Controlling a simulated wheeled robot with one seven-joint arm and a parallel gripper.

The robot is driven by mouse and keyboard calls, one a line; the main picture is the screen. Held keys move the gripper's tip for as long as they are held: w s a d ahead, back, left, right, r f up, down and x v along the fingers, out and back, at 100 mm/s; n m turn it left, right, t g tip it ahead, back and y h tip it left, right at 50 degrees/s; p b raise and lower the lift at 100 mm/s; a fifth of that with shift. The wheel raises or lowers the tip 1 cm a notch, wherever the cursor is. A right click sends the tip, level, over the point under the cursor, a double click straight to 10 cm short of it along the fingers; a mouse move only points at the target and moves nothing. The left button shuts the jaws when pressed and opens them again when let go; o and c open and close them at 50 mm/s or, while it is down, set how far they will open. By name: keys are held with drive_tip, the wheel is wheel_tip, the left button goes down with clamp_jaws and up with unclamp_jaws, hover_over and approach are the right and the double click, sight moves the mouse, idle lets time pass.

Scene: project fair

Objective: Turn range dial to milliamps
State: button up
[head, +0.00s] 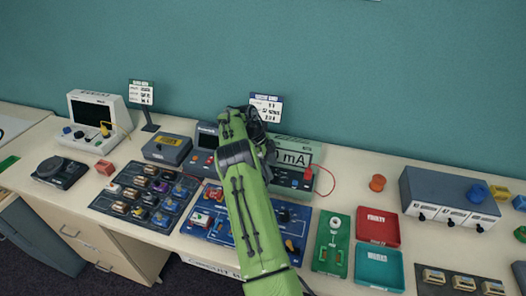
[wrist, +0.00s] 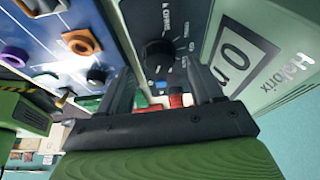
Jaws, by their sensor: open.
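The meter (head: 312,155) stands at the back of the bench, and its display reads "0 mA" in the head view. My green arm covers its left part there. In the wrist view the black range dial (wrist: 158,53) sits on a dark panel with pale markings around it. My gripper (wrist: 161,77) is open, with one dark finger on each side of the dial in the picture. I cannot tell whether the fingers touch it. The dial's pointer setting is too small to read. In the head view my gripper's fingertips are hidden by the arm.
Red plugs (wrist: 176,100) sit close by the fingers below the dial. A red lead (head: 332,181) loops from the meter's right side. A blue circuit board (head: 203,229) lies in front, under my arm. Red (head: 378,239) and teal (head: 380,284) trays stand right.

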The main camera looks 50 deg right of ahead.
drive_tip(key=p+v, duration=0.6)
drive_tip(key=v, duration=0.7)
